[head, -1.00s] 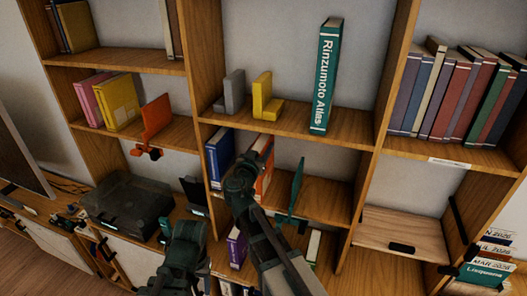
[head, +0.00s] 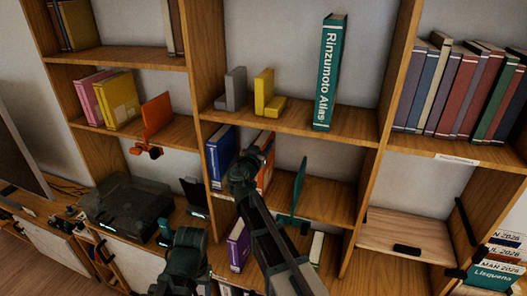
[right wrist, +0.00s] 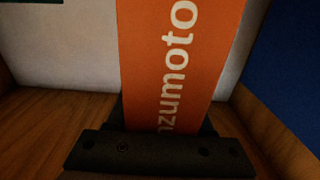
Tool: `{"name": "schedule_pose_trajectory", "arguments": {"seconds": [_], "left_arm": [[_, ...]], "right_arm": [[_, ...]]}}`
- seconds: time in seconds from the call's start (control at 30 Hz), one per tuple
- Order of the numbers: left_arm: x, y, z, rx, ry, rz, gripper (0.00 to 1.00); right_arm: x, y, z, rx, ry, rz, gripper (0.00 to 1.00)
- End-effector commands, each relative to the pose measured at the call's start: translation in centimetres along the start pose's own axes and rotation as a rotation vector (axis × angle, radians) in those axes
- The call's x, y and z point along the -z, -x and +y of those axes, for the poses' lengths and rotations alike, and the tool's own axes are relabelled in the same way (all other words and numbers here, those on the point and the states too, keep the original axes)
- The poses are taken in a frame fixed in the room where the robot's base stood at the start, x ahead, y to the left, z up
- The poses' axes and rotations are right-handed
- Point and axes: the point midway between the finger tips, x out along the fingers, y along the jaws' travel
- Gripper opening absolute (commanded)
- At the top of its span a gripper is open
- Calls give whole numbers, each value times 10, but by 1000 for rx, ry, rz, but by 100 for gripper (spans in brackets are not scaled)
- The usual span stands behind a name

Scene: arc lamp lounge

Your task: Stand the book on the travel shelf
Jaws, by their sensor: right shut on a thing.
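An orange book (head: 266,178) stands on the middle shelf of the centre bay, partly hidden behind my right arm in the head view. In the right wrist view the orange book (right wrist: 172,60) stands upright, with part of a white title, "nzumoto", on its spine. My right gripper (right wrist: 165,130) is shut on its lower part, close above the wooden shelf. In the head view the right gripper (head: 252,158) reaches in front of the book, its fingertips mostly hidden. My left arm shows at the bottom, but its gripper cannot be made out.
A blue book (head: 221,154) stands just left of the orange one. A teal bookend (head: 298,190) stands to its right. Above are a grey bookend (head: 234,88), a yellow bookend (head: 266,95) and a teal atlas (head: 326,72). The labelled right shelf (head: 440,150) holds several books.

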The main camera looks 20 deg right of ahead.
Motion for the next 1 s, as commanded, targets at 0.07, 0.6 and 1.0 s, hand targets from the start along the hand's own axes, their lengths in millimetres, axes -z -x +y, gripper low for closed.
{"name": "schedule_pose_trajectory", "arguments": {"seconds": [0.07, 0.6, 1.0], "left_arm": [[1, -8, 1, 0, 0, 0, 62], [1, -9, 1, 0, 0, 0, 62], [0, -4, 0, 0, 0, 0, 62]], "right_arm": [[-8, 0, 0, 0, 1, 1, 0], [-9, 0, 0, 0, 0, 0, 76], [-4, 0, 0, 0, 0, 0, 82]]}}
